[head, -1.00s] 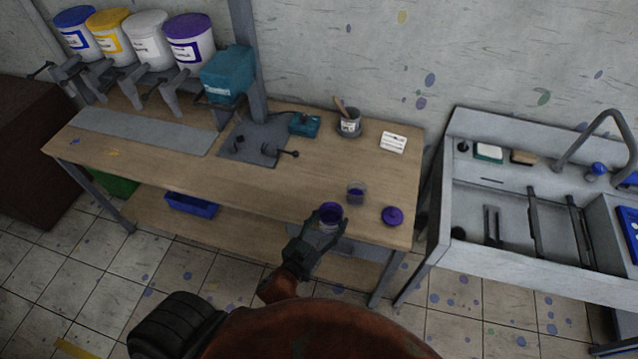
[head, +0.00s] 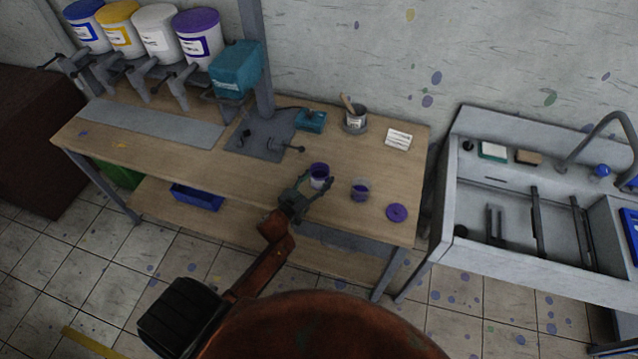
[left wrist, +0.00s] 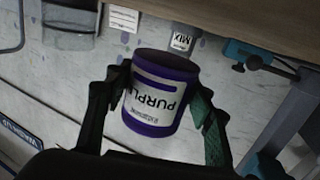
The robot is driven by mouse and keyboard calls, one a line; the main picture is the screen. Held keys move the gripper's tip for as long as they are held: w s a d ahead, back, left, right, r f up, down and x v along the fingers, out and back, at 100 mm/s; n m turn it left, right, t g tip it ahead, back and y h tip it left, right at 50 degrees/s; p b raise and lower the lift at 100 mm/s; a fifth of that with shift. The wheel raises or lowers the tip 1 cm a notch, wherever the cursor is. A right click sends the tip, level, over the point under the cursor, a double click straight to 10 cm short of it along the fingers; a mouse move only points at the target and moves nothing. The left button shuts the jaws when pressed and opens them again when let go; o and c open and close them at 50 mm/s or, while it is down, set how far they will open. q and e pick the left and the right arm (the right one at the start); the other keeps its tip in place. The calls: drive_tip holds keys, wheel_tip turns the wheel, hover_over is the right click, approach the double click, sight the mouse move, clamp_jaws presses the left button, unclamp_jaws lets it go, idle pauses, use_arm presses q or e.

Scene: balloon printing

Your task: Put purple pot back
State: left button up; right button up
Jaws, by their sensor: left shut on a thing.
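The purple pot (head: 319,172) is a small white-labelled container with purple bands, open at the top with purple inside. My left gripper (head: 311,188) is shut on it above the wooden workbench (head: 240,188). In the left wrist view, the pot (left wrist: 154,100) sits between the two fingers (left wrist: 157,110), its label reading "PURPL" upside down. A round purple lid (head: 396,212) lies on the bench near its right front corner. A clear cup with purple contents (head: 360,189) stands between the lid and the held pot. My right gripper is not in view.
A mixing pot with a stick (head: 355,120) and a white card (head: 398,139) are at the back right. A teal device (head: 310,121) and a clamp plate (head: 262,140) stand left of them. Large paint buckets line the back left. A sink unit (head: 530,190) is to the right.

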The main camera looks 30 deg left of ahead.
sight(319, 182)
use_arm(q)
drive_tip(key=shift+w+a+f, duration=0.3)
drive_tip(key=shift+f, duration=0.2)
wheel_tip(319, 182, down, 2)
drive_tip(key=shift+w+f, duration=0.1)
drive_tip(key=shift+f, duration=0.6)
drive_tip(key=o, duration=1.3)
drive_tip(key=shift+f, duration=0.1)
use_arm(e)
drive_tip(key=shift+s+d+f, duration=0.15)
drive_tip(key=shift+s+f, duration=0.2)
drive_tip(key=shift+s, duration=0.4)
use_arm(q)
drive_tip(key=shift+r, duration=0.2)
drive_tip(key=s, duration=0.4)
drive_tip(key=s+a, duration=0.1)
drive_tip(key=s, duration=0.7)
drive_tip(key=shift+a+r, duration=0.15)
drive_tip(key=shift+r, duration=0.1)
